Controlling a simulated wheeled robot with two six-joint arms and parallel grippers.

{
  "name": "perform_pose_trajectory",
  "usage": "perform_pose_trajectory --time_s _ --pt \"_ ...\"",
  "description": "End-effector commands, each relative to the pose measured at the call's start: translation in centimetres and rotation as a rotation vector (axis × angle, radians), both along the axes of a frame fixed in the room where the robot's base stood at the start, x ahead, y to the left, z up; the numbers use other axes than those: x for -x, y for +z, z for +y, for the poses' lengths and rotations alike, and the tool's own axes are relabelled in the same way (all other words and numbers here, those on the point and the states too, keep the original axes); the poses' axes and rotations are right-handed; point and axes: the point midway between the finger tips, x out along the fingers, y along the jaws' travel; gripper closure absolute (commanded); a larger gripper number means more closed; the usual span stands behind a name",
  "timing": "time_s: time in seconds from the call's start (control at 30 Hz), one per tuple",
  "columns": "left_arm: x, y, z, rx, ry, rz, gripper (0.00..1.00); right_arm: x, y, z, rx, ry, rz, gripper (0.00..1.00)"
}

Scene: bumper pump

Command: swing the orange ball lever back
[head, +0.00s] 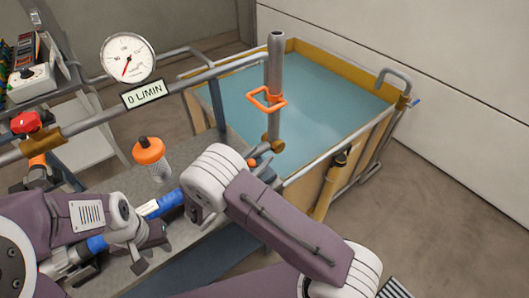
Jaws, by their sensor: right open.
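A small orange ball (252,162) shows beside the brass fitting near the foot of the upright grey pipe (274,65). It looks like the ball of the lever; its rod is mostly hidden, and I cannot tell its angle. My right arm's pale joint lies just in front of and left of it, and I cannot tell whether they touch. My right gripper (145,247) appears as dark fingers, spread apart and empty, low and left of the ball over the grey bench. My left arm crosses the lower left; its fingertips are hidden.
A round gauge (128,58) stands above a "0 L/MIN" display (145,93). An orange handle (267,98) surrounds the upright pipe. An orange-capped canister (149,157) stands on the bench. Behind is a water tank (292,46). A red knob (26,122) is at left.

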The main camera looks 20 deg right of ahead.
Motion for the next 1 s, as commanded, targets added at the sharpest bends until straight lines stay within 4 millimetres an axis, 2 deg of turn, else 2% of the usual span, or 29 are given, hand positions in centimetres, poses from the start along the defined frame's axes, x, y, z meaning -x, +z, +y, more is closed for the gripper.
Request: perform_pose_trajectory --time_s 0.1,0.13,0.3,1.0 --pt "0.02 0.02 0.01 0.000 0.000 0.000 0.65 0.00 0.03 0.02 0.000 0.000 0.000 0.52" --pt "0.02 0.02 0.01 0.000 0.000 0.001 0.65 0.00 0.03 0.02 0.000 0.000 0.000 0.55" --pt "0.02 0.03 0.01 0.000 0.000 0.000 0.65 0.01 0.02 0.02 0.000 0.000 0.000 1.00" --pt "0.02 0.00 0.01 0.000 0.000 0.000 0.65 0.03 -0.12 -0.05 -0.001 -0.002 0.003 1.00"
